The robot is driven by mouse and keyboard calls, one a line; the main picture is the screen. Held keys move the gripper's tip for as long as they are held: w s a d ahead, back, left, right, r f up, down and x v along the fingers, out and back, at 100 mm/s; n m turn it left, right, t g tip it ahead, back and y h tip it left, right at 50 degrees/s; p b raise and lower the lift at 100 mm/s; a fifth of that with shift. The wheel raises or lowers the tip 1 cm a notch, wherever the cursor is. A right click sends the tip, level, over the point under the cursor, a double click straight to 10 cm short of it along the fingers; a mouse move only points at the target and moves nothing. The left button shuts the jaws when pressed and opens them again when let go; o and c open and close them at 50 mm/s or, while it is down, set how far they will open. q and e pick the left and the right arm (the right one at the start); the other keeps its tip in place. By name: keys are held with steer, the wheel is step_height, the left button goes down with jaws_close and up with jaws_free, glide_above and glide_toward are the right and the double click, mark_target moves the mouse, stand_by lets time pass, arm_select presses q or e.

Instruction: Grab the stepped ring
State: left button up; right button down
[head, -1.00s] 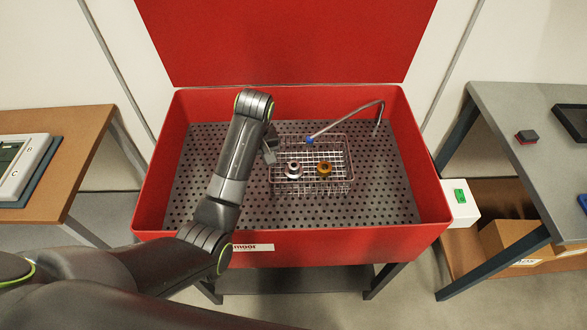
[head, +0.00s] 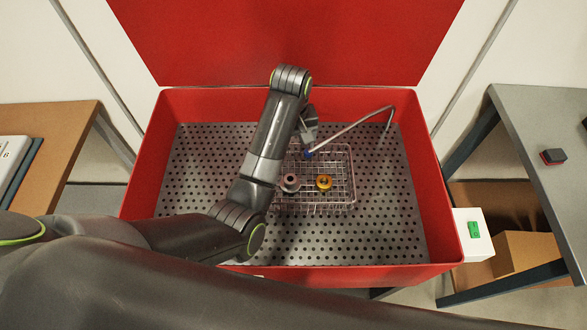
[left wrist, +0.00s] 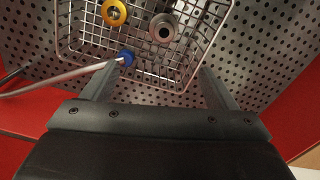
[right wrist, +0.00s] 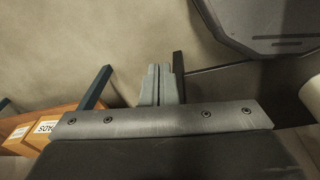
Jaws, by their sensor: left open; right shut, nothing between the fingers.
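Two ring-shaped parts lie in a wire basket (head: 353,175). One is a grey metal ring (head: 290,183) with a raised hub on a wider flange, which looks stepped; it also shows in the left wrist view (left wrist: 163,29). The other is a golden ring (head: 324,182), also in the left wrist view (left wrist: 114,12). My left gripper (head: 309,128) is open and empty above the basket's far side. In the left wrist view its fingers (left wrist: 162,70) are spread, with the grey ring beyond the gap. My right gripper (right wrist: 162,72) is shut and empty, away from the basket.
The basket stands on the perforated floor of a red basin (head: 440,215). A bent grey hose (head: 360,122) with a blue tip (head: 308,154) reaches over the basket near my left fingers. Tables stand on both sides. The perforated floor right of the basket is clear.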

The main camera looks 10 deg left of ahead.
arm_select(q)
steer(key=b, duration=0.4)
glide_above(290, 180)
step_height(290, 180, down, 5)
steer(key=f, duration=0.2)
steer(key=f+p, duration=0.1)
steer(key=f, duration=0.3)
steer(key=shift+w+d, duration=0.1)
steer(key=shift+w, duration=0.2)
steer(key=f, duration=0.3)
steer(key=f+p, duration=0.1)
steer(key=f, duration=0.1)
steer(key=shift+s, duration=0.3)
steer(key=shift+f, duration=0.5)
arm_select(e)
steer(key=shift+s+f, duration=0.3)
steer(key=shift+f, duration=0.25)
steer(key=shift+s+f, duration=0.3)
steer(key=shift+f, duration=0.2)
arm_select(q)
steer(key=shift+c, duration=0.4)
steer(key=c, duration=1)
steer(key=shift+c, duration=0.6)
